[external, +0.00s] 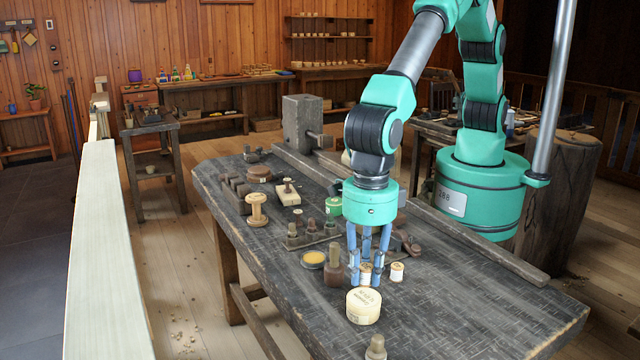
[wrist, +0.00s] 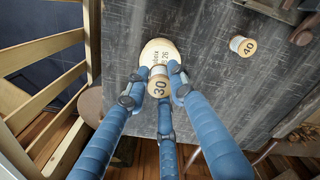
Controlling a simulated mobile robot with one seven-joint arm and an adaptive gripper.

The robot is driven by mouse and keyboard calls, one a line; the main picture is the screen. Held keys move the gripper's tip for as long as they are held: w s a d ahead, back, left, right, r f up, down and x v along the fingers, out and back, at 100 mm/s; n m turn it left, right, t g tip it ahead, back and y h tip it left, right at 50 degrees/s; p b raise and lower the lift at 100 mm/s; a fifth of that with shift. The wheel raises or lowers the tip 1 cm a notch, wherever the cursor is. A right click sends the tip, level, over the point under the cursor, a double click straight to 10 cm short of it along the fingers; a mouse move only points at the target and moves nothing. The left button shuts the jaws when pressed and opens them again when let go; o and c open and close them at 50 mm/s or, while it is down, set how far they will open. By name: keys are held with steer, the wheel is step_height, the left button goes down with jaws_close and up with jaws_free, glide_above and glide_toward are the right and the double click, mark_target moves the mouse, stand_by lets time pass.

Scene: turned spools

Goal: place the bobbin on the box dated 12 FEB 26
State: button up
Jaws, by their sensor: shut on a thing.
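My gripper (external: 367,274) has blue fingers, shut around a small pale bobbin (external: 366,270). In the wrist view the bobbin (wrist: 158,82) shows the number 30 on its end, between the fingertips of my gripper (wrist: 160,88). A round cream box (external: 363,307) stands on the workbench just in front of the bobbin in the external view. In the wrist view the box (wrist: 152,48) is partly covered by the bobbin; its printed text is only partly readable and ends in 26. I cannot tell whether the bobbin touches the box or the bench.
Another bobbin marked 40 (wrist: 243,46) stands to the right; it also shows in the external view (external: 397,272). A brown bottle-shaped piece (external: 334,268) and a yellow-topped tin (external: 313,259) stand left. The workbench (external: 450,320) is clear at front right.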

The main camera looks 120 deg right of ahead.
mark_target(365, 284)
steer(key=shift+f+b, duration=0.45)
steer(key=shift+f, duration=1.3)
steer(key=shift+f, duration=0.1)
steer(key=o, duration=0.8)
steer(key=shift+o, duration=0.2)
step_height(365, 284, up, 12)
steer(key=shift+r+p, duration=0.1)
steer(key=shift+p, duration=1.05)
